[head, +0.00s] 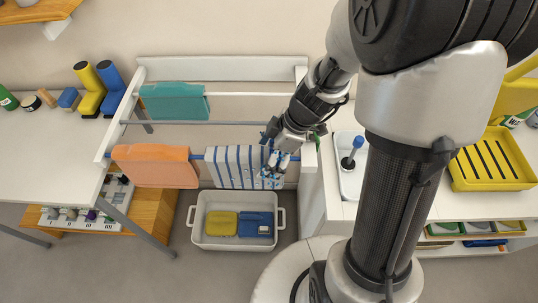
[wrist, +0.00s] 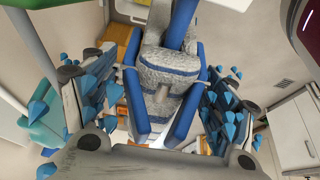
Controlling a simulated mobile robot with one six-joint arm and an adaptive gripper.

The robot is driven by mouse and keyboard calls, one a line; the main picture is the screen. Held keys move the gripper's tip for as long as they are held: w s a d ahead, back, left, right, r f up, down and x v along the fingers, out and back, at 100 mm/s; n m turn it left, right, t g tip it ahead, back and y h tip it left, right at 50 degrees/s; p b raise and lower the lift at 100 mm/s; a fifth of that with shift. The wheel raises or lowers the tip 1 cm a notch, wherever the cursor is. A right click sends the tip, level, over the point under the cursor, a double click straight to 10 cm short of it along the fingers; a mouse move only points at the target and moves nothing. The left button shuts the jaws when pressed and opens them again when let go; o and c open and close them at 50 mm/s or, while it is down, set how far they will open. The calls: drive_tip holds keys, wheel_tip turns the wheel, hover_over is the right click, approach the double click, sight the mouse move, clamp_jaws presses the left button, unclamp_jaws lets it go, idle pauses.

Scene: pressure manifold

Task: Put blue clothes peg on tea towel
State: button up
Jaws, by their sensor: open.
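The tea towel (head: 230,167), striped blue and white, hangs over a blue rail at the right part of the rack. My gripper (head: 274,163) is at its right end. In the wrist view my gripper (wrist: 155,112) is open, with a finger on each side of grey-white cloth (wrist: 158,95). Two long blue bars (wrist: 135,100) flank this cloth between the fingers. I cannot tell for certain whether they are the blue clothes peg or blue stripes of the towel. Blue pointed pieces line both fingers. My gripper partly covers the towel's right edge in the head view.
An orange towel (head: 155,166) hangs left of the tea towel, and a teal towel (head: 173,101) hangs on the rail behind. A white basket (head: 238,241) stands below. A white counter with a sink (head: 349,181) is close to the right.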

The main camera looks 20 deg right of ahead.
drive_tip(key=shift+r, duration=0.1)
drive_tip(key=v, duration=1.2)
drive_tip(key=s+a+r+m+t+h, duration=0.1)
drive_tip(key=s+r+m+h, duration=0.1)
drive_tip(key=s+r+m, duration=0.2)
drive_tip(key=s+a+r+m+t+h, duration=0.2)
drive_tip(key=s+r+m, duration=0.1)
drive_tip(key=s+m, duration=0.7)
drive_tip(key=shift+r, duration=0.4)
